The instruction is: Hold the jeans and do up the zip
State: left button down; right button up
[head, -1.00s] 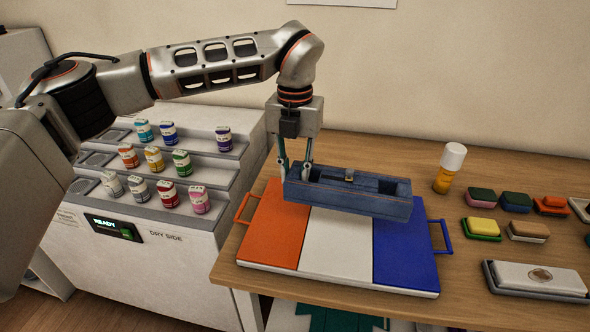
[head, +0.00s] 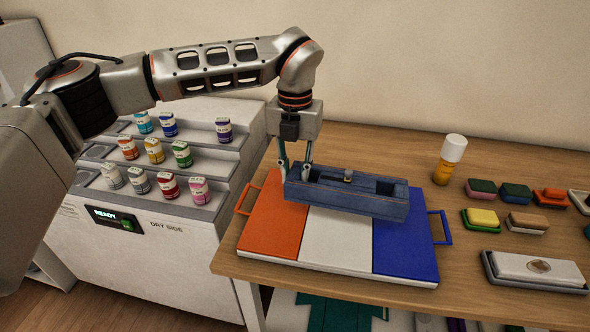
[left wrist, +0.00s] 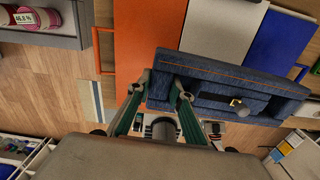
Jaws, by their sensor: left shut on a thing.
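The jeans (head: 338,199) show as a boxy blue denim piece with orange stitching over the striped tray; I cannot tell whether they touch it. A small metal zip pull (head: 348,175) sits near the middle of their upper side, beside dark openings. In the left wrist view the jeans (left wrist: 215,70) and the zip pull (left wrist: 236,102) also show. My left gripper (head: 294,172) points down at the jeans' left end and is shut on the denim there, apart from the zip pull. In the left wrist view its fingertips (left wrist: 162,86) meet the jeans' edge. My right gripper is out of view.
The orange, white and blue tray (head: 338,243) lies on the wooden table (head: 455,285). A stepped rack (head: 215,165) of small bottles stands left. A white-capped bottle (head: 443,174), several sponge-like blocks and a white block in a grey tray (head: 540,267) are on the right.

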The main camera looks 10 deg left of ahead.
pick_arm(q)
jog(key=shift+f, duration=2.95)
jog(key=c, duration=2)
grip_release()
jog(key=shift+c, duration=0.2)
